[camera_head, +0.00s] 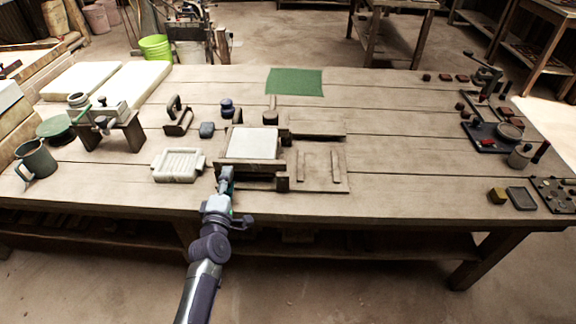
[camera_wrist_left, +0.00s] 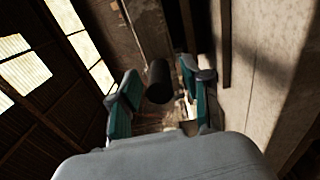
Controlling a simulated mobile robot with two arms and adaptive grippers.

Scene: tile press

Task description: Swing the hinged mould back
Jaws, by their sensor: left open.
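The mould (camera_head: 250,165) is a wooden frame around a pale square slab (camera_head: 253,143) near the middle of the bench. A flat wooden board with raised strips (camera_head: 320,172) lies beside it on the right, with dark blocks (camera_head: 283,184) at the join. My left gripper (camera_head: 226,174) is at the front left corner of the frame. In the left wrist view, its fingers (camera_wrist_left: 160,82) are open, with a dark round handle (camera_wrist_left: 158,78) between them. I cannot tell whether they touch it. My right gripper is out of view.
A green mat (camera_head: 295,82) lies at the back. The bench right of the board is mostly clear.

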